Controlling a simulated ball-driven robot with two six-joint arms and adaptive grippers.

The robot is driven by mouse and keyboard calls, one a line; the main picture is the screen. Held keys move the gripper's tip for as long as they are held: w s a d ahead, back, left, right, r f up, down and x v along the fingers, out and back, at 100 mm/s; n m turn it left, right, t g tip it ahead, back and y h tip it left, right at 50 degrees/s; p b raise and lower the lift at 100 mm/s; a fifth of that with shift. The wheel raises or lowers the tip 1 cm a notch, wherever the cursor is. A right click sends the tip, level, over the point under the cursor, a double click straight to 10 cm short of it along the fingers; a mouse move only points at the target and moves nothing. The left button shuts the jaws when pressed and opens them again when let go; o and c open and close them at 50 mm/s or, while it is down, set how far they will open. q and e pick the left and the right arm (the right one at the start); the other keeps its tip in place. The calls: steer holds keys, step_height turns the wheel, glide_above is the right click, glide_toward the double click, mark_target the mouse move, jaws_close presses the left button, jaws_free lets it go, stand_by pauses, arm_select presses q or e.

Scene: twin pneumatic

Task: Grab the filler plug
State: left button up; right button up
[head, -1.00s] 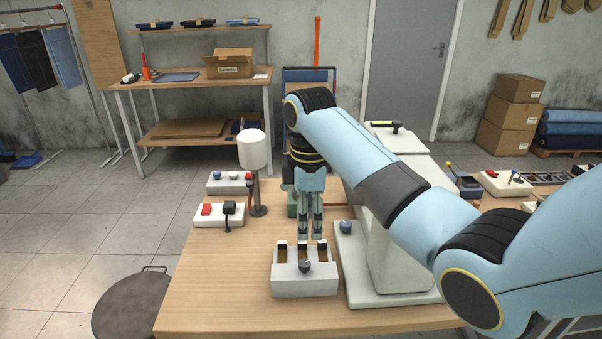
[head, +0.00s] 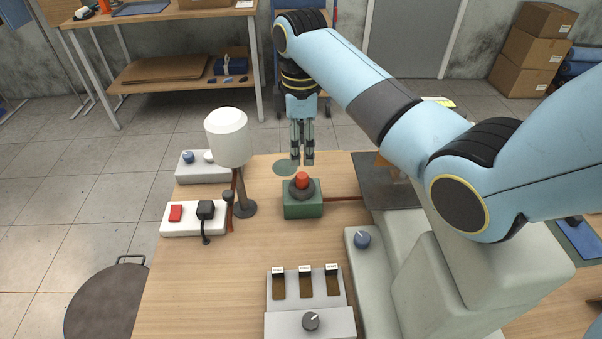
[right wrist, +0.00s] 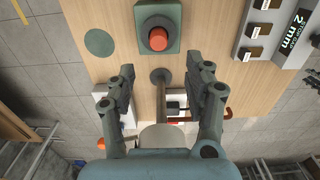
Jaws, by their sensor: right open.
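My right gripper (head: 301,160) hangs fingers down above the wooden table, open and empty, just behind the green box in the head view. In the right wrist view its spread fingers (right wrist: 165,82) frame the lamp's round base and post from above; I cannot tell its height. A red knob (head: 302,180) stands on the green box (head: 303,211), and it also shows in the right wrist view (right wrist: 158,39), beyond the fingertips. I cannot tell which thing is the filler plug. My left gripper is not in view.
A white-topped lamp (head: 228,137) stands left of the green box. White control boxes (head: 193,229) line the table's left edge. A block with three slots (head: 310,322) is at the front; the pale machine (head: 480,290) fills the right. A flat green disc (head: 285,168) lies behind.

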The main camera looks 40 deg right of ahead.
mark_target(302, 175)
steer(key=shift+s+f, duration=0.2)
steer(key=shift+f, duration=1)
steer(key=f, duration=0.5)
steer(key=shift+w+d+f, duration=0.1)
steer(key=shift+w+d, duration=0.1)
steer(key=shift+f, duration=0.35)
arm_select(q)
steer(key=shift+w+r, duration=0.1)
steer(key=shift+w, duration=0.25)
arm_select(e)
steer(key=shift+c, duration=0.2)
steer(key=c, duration=0.5)
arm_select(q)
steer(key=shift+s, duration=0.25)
arm_select(e)
jaws_close()
